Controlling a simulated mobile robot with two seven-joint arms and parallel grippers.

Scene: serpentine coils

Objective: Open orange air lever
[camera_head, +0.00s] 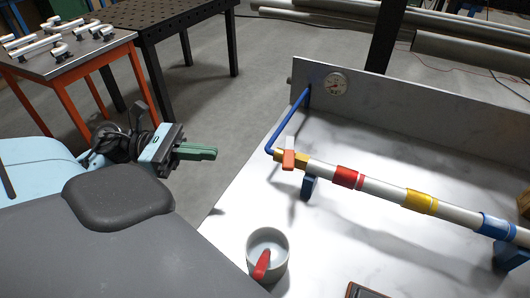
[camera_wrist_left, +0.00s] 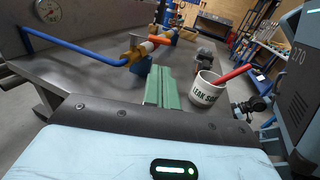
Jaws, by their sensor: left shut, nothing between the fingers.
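The orange air lever (camera_head: 289,160) sits on a brass valve (camera_head: 291,155) at the left end of a white pipe with red, yellow and blue bands. A blue hose (camera_head: 289,122) runs from the valve up to the back panel. In the left wrist view the valve (camera_wrist_left: 137,51) with its orange lever (camera_wrist_left: 158,40) is ahead of the fingers. My left gripper (camera_head: 212,153), with green fingers, is shut and empty, left of the lever and clear of it, beyond the table's left edge. It also shows in the left wrist view (camera_wrist_left: 160,75). My right gripper is not in view.
A white mug (camera_head: 268,252) with a red-handled item stands on the table (camera_head: 232,215) near its front left. A pressure gauge (camera_head: 336,84) is on the back panel (camera_head: 410,106). Blue supports (camera_head: 309,187) hold the pipe. A dark device (camera_head: 365,291) lies at the front.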

